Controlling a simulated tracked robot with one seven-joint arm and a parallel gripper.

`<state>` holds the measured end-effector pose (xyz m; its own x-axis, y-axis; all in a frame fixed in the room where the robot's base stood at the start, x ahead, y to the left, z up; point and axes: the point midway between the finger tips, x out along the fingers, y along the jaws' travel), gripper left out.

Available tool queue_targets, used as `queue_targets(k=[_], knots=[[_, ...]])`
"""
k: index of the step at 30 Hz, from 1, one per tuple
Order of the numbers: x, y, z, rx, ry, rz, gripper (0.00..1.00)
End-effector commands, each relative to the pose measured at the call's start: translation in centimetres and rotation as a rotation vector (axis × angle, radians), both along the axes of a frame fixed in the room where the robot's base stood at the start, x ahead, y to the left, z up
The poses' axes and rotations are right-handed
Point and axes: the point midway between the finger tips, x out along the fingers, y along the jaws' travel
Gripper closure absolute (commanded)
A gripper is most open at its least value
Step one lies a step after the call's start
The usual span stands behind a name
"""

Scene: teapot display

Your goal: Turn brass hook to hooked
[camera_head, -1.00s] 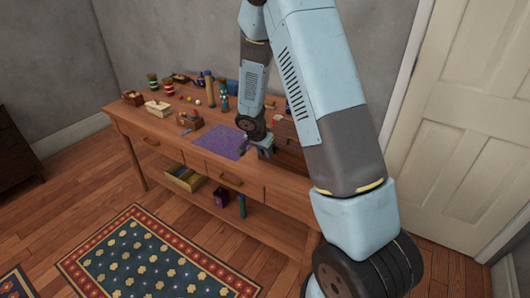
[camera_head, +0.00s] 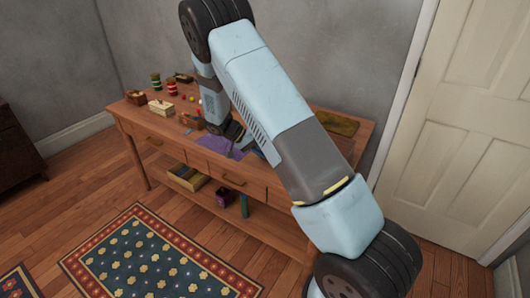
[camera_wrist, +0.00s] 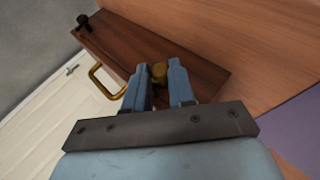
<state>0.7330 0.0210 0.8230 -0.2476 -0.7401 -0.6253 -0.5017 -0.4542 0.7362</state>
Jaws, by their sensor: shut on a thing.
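In the wrist view, my gripper (camera_wrist: 158,68) has its two blue fingers on either side of the small brass hook (camera_wrist: 159,73), shut on it. The hook sits against a dark wooden board or box side (camera_wrist: 125,45). This dark wood piece also carries a curved brass handle (camera_wrist: 105,85) at its left and a small dark knob (camera_wrist: 83,22) at its upper end. The fingers hide part of the hook, so its exact angle is unclear.
The wooden table (camera_head: 130,112) holds small boxes, jars and other items at its left. A purple mat (camera_head: 237,153) shows partly behind my arm. An olive-brown flat piece (camera_head: 336,122) lies at the right. A patterned rug (camera_head: 150,255) covers floor in front.

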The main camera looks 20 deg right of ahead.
Motion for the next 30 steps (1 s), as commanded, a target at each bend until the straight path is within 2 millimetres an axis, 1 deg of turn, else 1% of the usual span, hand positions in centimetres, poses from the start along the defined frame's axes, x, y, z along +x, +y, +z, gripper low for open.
queue_targets(k=[2,12,21,30], knots=[[0.31,0.41,-0.27,-0.039,0.041,0.007,1.0],[0.45,0.48,-0.62,-0.169,0.186,0.006,1.0],[0.48,0.55,-0.75,-0.21,0.233,0.007,1.0],[0.46,0.53,-0.76,-0.213,0.237,0.008,1.0]])
